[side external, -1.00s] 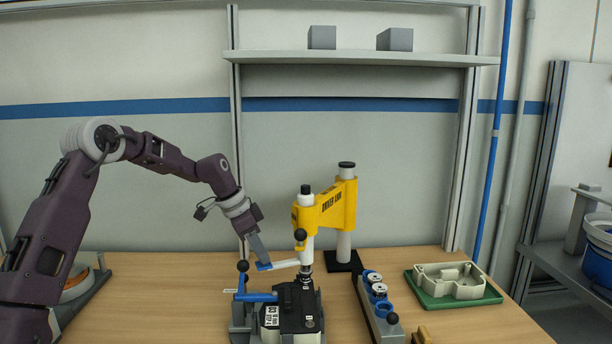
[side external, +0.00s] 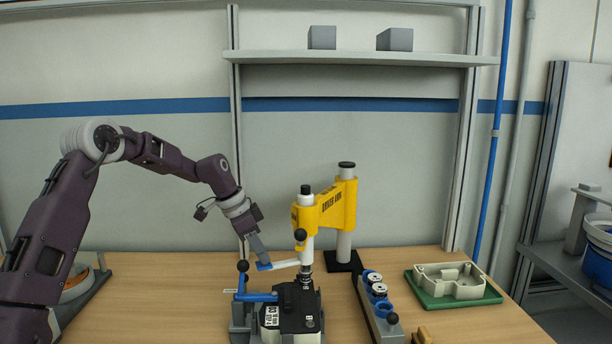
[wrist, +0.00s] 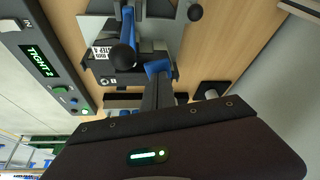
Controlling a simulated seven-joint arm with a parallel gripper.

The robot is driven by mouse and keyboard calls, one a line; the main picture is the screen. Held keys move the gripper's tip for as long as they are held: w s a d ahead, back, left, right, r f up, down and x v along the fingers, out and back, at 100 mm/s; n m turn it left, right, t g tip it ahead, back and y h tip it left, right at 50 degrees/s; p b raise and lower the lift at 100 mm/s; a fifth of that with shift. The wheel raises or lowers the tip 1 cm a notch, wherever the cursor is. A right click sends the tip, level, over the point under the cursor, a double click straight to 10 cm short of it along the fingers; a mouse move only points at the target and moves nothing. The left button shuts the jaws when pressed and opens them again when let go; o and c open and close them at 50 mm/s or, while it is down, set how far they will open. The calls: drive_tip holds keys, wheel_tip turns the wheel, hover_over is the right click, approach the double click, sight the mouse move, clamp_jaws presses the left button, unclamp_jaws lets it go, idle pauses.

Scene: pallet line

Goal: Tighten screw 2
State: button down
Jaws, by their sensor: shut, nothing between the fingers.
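The yellow driver arm (side external: 328,203) stands on a post, with its white spindle (side external: 306,240) over the black block (side external: 292,312) in a grey fixture. The spindle tip seems to meet the block's top; the screw under it is hidden. A white lever (side external: 286,264) with a blue end (side external: 263,266) sticks out left from the spindle. My gripper (side external: 263,258) is shut and empty, its fingertips at the blue end, touching or very close. In the wrist view, the blue end (wrist: 157,68) lies at my fingertips, and a display (wrist: 39,62) reads TIGHT 2 in green.
A blue clamp bar (side external: 256,297) with a dark knob lies across the fixture. To the right are a grey rail (side external: 378,318) with blue and white round parts and a green tray (side external: 436,297) holding a pale housing.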

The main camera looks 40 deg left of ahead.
drive_tip(key=shift+s+f, duration=0.1)
drive_tip(key=shift+f, duration=0.3)
idle(0.8)
drive_tip(key=shift+r, duration=0.3)
idle(1.9)
wheel_tip(320, 180, up, 9)
drive_tip(key=shift+r, duration=0.15)
idle(0.7)
drive_tip(key=shift+d, duration=0.1)
drive_tip(key=s+d+r+n+y, duration=0.1)
drive_tip(key=s+d+r, duration=0.2)
drive_tip(key=s+d, duration=0.35)
drive_tip(key=s+d+r+n+y, duration=0.1)
drive_tip(key=s+d+r, duration=0.3)
drive_tip(key=s+d, duration=0.3)
drive_tip(key=s+d+f+n, duration=0.1)
drive_tip(key=s+d+f, duration=0.1)
drive_tip(key=s, duration=0.9)
drive_tip(key=s+d+f+n+t, duration=0.1)
drive_tip(key=s+d+f+n, duration=0.1)
drive_tip(key=s, duration=0.8)
drive_tip(key=shift+s+f+t, duration=0.3)
drive_tip(key=shift+s+f, duration=0.1)
drive_tip(key=shift+f, duration=0.45)
